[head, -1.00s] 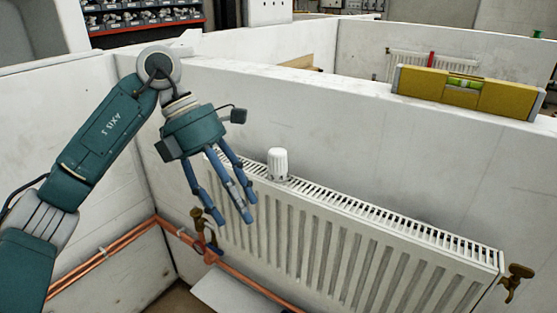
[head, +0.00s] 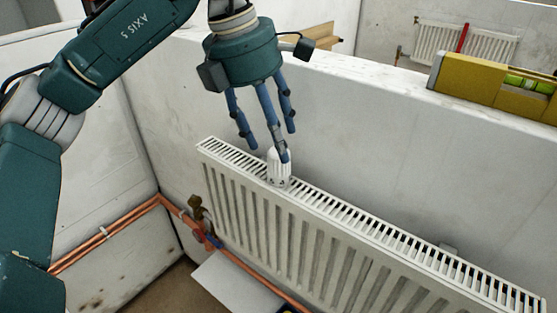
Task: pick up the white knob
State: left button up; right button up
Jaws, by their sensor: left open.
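The white knob (head: 279,171) stands upright on the top grille of the white radiator (head: 330,232), towards its left end. My left gripper (head: 268,143) is open, with its blue fingers pointing down just above and around the knob's top. One finger passes in front of the knob's upper part and hides some of it. I cannot tell whether that finger touches the knob. My right gripper is not in view.
A yellow spirit level (head: 495,88) lies on top of the white partition wall (head: 390,150) behind the radiator. Copper pipes (head: 110,232) run along the left wall to a valve (head: 200,212) at the radiator's left end. A white panel (head: 235,284) lies low in front.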

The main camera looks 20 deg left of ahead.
aim_at(279, 166)
pick_arm(q)
jog(key=f, duration=0.1)
jog(key=w+f+p, duration=0.1)
jog(key=f, duration=0.1)
jog(key=f+p, duration=0.1)
jog(key=shift+w+d+f, duration=0.1)
jog(key=shift+w+f, duration=0.05)
jog(key=shift+w, duration=0.15)
jog(key=shift+d+f, duration=0.1)
jog(key=shift+f, duration=0.4)
jog(key=shift+w+f, duration=0.1)
jog(key=c, duration=1.3)
